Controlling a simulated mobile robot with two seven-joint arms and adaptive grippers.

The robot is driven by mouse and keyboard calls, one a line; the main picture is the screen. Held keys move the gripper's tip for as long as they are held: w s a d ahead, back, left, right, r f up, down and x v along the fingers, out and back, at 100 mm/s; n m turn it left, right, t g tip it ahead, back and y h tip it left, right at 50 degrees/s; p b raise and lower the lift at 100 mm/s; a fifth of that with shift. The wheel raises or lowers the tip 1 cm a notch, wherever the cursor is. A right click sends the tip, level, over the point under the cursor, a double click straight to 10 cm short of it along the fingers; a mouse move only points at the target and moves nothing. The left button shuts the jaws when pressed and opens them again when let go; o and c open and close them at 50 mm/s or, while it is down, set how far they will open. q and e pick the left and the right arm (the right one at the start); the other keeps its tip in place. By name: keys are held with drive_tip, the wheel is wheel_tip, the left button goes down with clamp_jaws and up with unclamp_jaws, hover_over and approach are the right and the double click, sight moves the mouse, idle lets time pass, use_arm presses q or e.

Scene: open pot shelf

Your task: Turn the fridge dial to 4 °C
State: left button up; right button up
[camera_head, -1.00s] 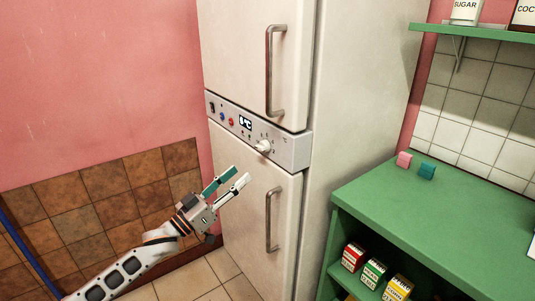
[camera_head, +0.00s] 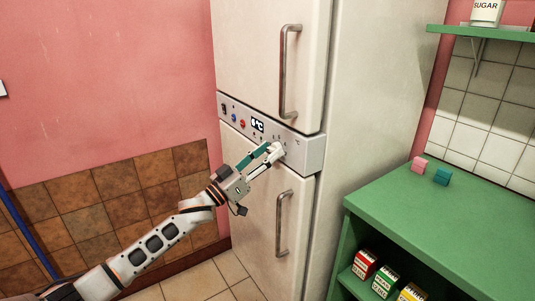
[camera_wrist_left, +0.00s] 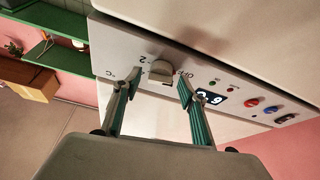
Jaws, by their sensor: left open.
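The fridge dial (camera_wrist_left: 161,71) is a pale knob on the grey control panel (camera_head: 309,153). In the left wrist view it sits between my two fingertips, with "2" and "OFF" marked near it. In the head view my fingers largely cover it. My left gripper (camera_head: 273,150) is open, its fingertips at the dial; the wrist view also shows the open fingers (camera_wrist_left: 159,80) on either side, and I cannot tell whether they touch it. The lit display (camera_head: 257,125) seems to read 6 °C. My right gripper is not in view.
The panel also carries a blue button (camera_wrist_left: 270,109) and a red button (camera_wrist_left: 252,102). Fridge handles (camera_head: 289,72) stick out above and below the panel. A green counter (camera_head: 440,225) with two small blocks stands to the right. The floor left of the fridge is clear.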

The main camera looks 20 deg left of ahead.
use_arm(q)
drive_tip(key=c, duration=1.1)
drive_tip(key=shift+m, duration=0.3)
